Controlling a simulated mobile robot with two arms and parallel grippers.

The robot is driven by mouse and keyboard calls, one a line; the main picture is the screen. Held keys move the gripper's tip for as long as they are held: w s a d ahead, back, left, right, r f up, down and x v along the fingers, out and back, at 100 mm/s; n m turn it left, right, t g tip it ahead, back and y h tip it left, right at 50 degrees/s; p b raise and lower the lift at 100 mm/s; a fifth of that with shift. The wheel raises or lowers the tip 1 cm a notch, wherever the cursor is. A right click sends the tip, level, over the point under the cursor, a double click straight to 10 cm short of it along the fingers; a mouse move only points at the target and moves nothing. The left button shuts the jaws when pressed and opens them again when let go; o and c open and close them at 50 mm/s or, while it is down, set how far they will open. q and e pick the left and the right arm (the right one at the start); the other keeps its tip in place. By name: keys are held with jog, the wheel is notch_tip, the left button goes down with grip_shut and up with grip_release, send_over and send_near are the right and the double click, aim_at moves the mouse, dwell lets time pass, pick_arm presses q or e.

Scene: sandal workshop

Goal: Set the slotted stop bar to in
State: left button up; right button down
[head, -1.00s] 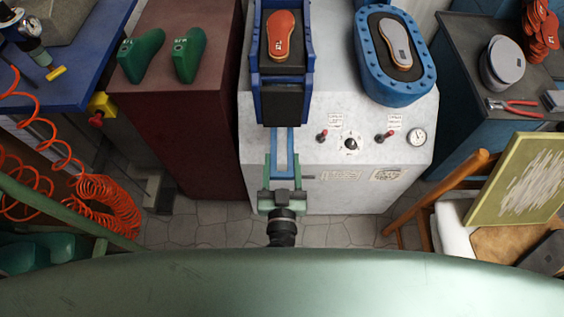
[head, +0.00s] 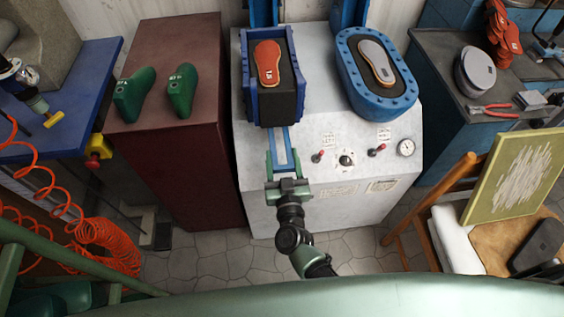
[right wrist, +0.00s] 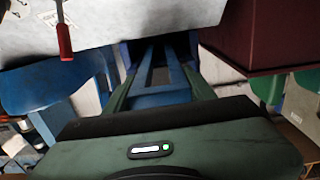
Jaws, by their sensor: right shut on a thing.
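The slotted stop bar (head: 289,139) is a flat blue bar with a long pale slot. It sticks out toward me from under the blue-framed press station (head: 249,95) on the white machine. My right gripper (head: 282,161) is shut on its near end, one green finger along each side. My left gripper is not in view.
The white machine's front (head: 318,183) carries two red-tipped switches, a knob and a gauge (head: 406,148). A blue oval station (head: 389,104) is to the right. A maroon cabinet (head: 170,60) stands close on the left. A wooden chair (head: 455,190) and orange coiled hose (head: 105,245) flank the floor.

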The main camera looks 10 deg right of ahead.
aim_at(284, 171)
jog(key=c, duration=0.9)
grip_release()
jog(key=shift+w+r, duration=0.1)
jog(key=shift+w, duration=0.05)
jog(key=o, duration=0.4)
jog(key=shift+w, duration=0.1)
jog(key=s, duration=0.7)
jog(key=shift+s, duration=0.4)
